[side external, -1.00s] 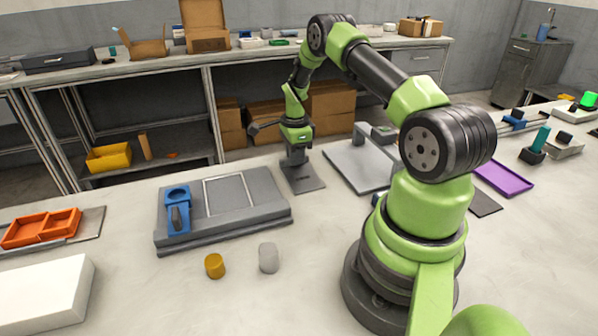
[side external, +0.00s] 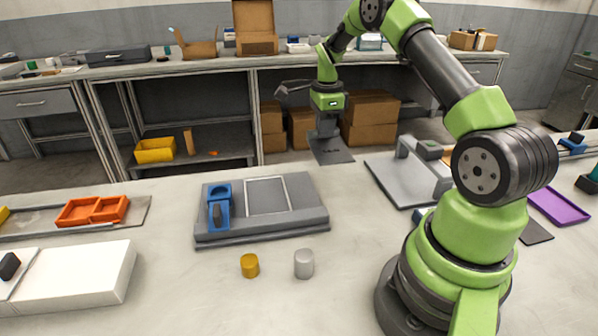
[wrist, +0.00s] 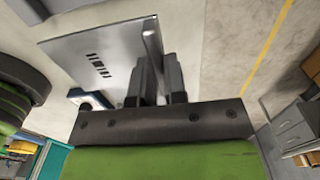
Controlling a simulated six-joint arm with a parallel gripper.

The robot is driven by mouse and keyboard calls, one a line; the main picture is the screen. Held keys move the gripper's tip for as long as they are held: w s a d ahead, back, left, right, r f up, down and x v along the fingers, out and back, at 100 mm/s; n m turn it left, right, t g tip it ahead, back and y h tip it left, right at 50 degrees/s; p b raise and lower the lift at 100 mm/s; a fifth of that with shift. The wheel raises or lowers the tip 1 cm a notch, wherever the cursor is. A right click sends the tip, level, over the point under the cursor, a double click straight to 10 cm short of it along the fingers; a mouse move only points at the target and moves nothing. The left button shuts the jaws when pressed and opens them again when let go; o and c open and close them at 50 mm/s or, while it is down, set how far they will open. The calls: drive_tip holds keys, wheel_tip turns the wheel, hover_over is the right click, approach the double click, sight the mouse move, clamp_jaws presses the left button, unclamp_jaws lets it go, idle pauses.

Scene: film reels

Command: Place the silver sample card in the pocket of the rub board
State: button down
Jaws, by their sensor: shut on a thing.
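My gripper (side external: 327,128) is shut on the silver sample card (side external: 333,151). The card is a dark-looking flat plate in the side view, held off the bench behind the right end of the rub board. In the wrist view the card (wrist: 80,62) shows grey with dark print, and the fingers (wrist: 160,68) close on a raised rib at its edge. The rub board (side external: 290,222) is a grey slab on the bench. Its pocket (side external: 268,196) is a light-outlined rectangle and looks empty. A blue clamp-like part (side external: 219,206) sits on the board's left.
A yellow cylinder (side external: 249,265) and a grey one (side external: 304,263) stand in front of the board. A grey plate with a raised device (side external: 405,180) lies to the right. Orange trays (side external: 92,210) and a white block (side external: 85,275) are at left.

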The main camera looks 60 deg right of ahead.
drive_tip(key=w+a+r, duration=0.1)
drive_tip(key=w+a, duration=0.8)
drive_tip(key=a, duration=0.3)
hover_over(265, 182)
wheel_tip(265, 182, down, 5)
drive_tip(key=shift+f, duration=2.4)
drive_tip(key=shift+f, duration=0.15)
drive_tip(key=c, duration=1.2)
unclamp_jaws()
drive_tip(key=shift+o, duration=0.2)
